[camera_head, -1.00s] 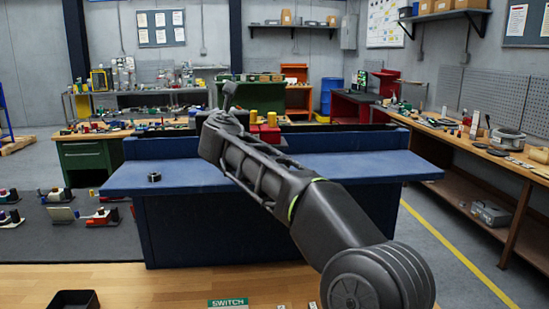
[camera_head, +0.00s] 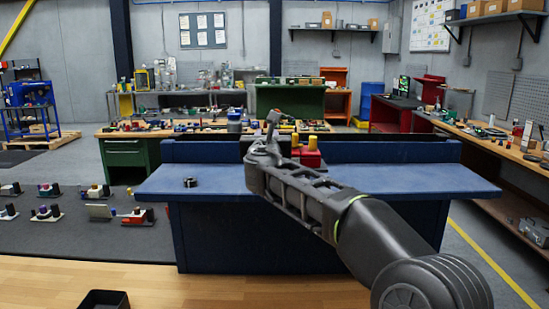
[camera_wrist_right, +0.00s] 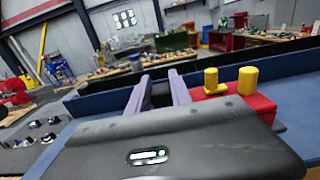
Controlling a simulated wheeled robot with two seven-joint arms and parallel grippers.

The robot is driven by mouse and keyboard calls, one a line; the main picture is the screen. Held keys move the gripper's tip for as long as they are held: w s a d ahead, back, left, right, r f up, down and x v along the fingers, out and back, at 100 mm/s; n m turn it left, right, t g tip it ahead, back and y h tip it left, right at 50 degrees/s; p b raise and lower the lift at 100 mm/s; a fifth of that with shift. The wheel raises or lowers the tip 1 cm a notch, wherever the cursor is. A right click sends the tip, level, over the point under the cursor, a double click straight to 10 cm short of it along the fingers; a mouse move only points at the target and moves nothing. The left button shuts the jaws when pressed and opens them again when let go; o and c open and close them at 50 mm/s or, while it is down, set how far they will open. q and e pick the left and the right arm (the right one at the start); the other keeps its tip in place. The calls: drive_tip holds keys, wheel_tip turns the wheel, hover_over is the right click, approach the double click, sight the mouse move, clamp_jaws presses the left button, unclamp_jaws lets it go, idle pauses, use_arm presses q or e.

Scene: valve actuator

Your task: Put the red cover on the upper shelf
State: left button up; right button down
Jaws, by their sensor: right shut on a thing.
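The red cover (camera_head: 310,158) is a red block with two yellow knobs on top. It shows just beyond my right gripper, in front of the blue bench's back wall; I cannot tell whether it touches the bench top. My right gripper (camera_head: 270,140) is shut on it, with the grip itself largely hidden. In the right wrist view the purple fingers (camera_wrist_right: 160,93) stand left of the yellow knobs, and part of the red cover (camera_wrist_right: 258,106) shows at the right. Which surface is the upper shelf is unclear. My left gripper is not in view.
The blue bench (camera_head: 225,182) has free top on both sides and a raised back wall (camera_head: 200,151). A long wooden workbench (camera_head: 490,145) runs along the right. A wall shelf (camera_head: 335,29) hangs far back.

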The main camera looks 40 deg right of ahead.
drive_tip(key=shift+f, duration=0.4)
drive_tip(key=shift+f, duration=1.9)
drive_tip(key=c, duration=1.2)
unclamp_jaws()
drive_tip(key=shift+o, duration=0.2)
drive_tip(key=shift+s+a+f+b, duration=0.1)
drive_tip(key=shift+s+a+b, duration=0.3)
drive_tip(key=shift+s+b, duration=0.1)
drive_tip(key=b+v, duration=0.2)
drive_tip(key=v, duration=0.8)
drive_tip(key=shift+s+a+b, duration=0.25)
drive_tip(key=shift+s+b, duration=0.05)
drive_tip(key=shift+b, duration=0.1)
